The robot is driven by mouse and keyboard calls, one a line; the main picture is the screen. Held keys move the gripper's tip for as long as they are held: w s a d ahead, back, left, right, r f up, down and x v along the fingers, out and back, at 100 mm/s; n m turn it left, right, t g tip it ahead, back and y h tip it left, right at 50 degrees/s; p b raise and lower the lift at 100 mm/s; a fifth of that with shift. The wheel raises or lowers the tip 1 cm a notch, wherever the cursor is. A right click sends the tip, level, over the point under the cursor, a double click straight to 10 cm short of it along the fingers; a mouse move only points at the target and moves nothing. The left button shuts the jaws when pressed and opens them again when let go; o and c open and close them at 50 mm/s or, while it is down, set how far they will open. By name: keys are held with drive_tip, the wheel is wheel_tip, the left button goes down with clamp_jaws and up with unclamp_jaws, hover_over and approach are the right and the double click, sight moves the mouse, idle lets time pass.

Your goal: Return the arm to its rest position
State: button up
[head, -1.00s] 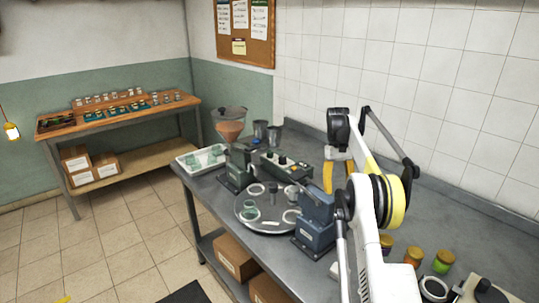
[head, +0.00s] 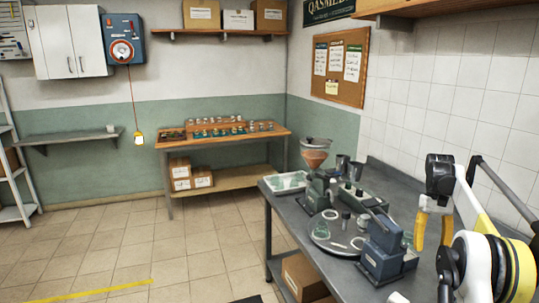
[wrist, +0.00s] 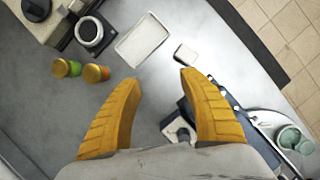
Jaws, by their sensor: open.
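My gripper (head: 432,235) shows at the right of the head view, over the grey workbench (head: 284,214). Its yellow fingers point down. In the wrist view my gripper (wrist: 160,80) has its two fingers spread wide apart with nothing between them, above bare grey bench top. My white, yellow and black arm is bent at the lower right of the head view and hides part of the bench.
A blue bench device (head: 383,248) and a round turntable (head: 322,240) stand left of my gripper. Two lidded jars, one green (wrist: 66,68) and one orange (wrist: 95,73), stand near the fingers. A wooden table (head: 270,142) stands farther back. Floor at left is open.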

drive_tip(key=a+r+t+h, duration=0.1)
drive_tip(key=a+r+t, duration=0.1)
drive_tip(key=a+r, duration=0.65)
drive_tip(key=s+a+r+n+t+b, duration=0.2)
drive_tip(key=s+a+r+t, duration=0.15)
drive_tip(key=s+a, duration=0.6)
drive_tip(key=s+a+f+t, duration=0.1)
drive_tip(key=s+a+f, duration=0.2)
drive_tip(key=s, duration=0.3)
drive_tip(key=s+a+f+t, duration=0.2)
drive_tip(key=s+a+f, duration=0.1)
drive_tip(key=s+a, duration=0.2)
drive_tip(key=s+a+f+t+b, duration=0.1)
drive_tip(key=s+a+f+t, duration=0.1)
drive_tip(key=s, duration=0.6)
drive_tip(key=a+f, duration=0.1)
drive_tip(key=a, duration=0.1)
drive_tip(key=shift+s+a+f+n, duration=0.15)
drive_tip(key=shift+s+a+n, duration=0.15)
drive_tip(key=shift+s+n, duration=0.1)
drive_tip(key=shift+t, duration=0.25)
